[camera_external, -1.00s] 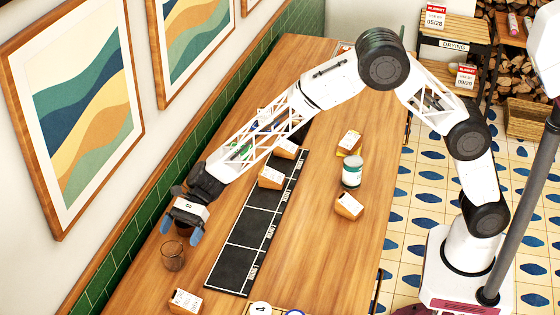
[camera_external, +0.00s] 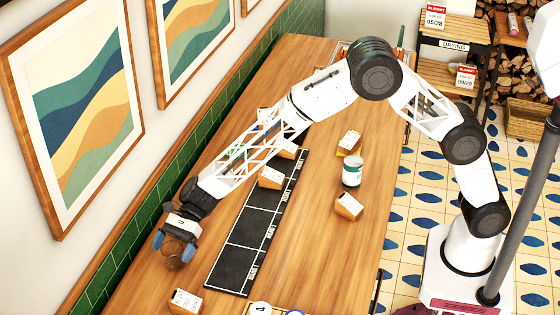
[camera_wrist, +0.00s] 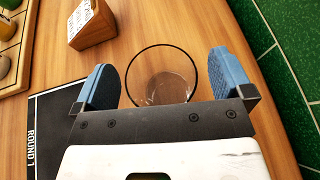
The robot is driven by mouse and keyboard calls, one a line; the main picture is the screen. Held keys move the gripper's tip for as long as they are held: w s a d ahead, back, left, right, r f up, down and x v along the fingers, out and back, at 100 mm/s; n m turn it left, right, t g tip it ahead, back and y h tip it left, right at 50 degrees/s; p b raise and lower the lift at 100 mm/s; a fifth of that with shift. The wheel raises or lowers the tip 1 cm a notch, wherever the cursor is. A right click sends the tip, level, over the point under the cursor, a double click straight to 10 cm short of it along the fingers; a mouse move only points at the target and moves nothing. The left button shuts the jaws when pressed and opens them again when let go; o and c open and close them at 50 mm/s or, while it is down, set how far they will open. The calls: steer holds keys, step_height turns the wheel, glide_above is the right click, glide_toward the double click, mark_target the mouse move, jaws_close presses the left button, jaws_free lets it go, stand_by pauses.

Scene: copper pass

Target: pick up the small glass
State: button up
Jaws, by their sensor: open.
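The small glass (camera_external: 174,259) is clear and stands upright on the wooden table, left of the black mat in the external view. In the wrist view the glass (camera_wrist: 160,76) shows its round rim between my fingers, its near part hidden behind the gripper body. My gripper (camera_external: 174,244) is over the glass, with its blue fingertips spread to either side. In the wrist view my gripper (camera_wrist: 166,84) is open, the left finger a little apart from the rim and the right finger close to it. I cannot tell whether a finger touches it.
A wooden block with a white card (camera_external: 186,301) stands near the glass; it also shows in the wrist view (camera_wrist: 92,24). The black mat (camera_external: 233,269) lies to the right. The green tiled wall (camera_external: 110,266) is close on the left. A can (camera_external: 352,172) stands farther right.

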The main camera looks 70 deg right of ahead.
steer(key=shift+a+f, duration=0.1)
steer(key=shift+a, duration=0.1)
stand_by(0.4)
steer(key=c, duration=1.1)
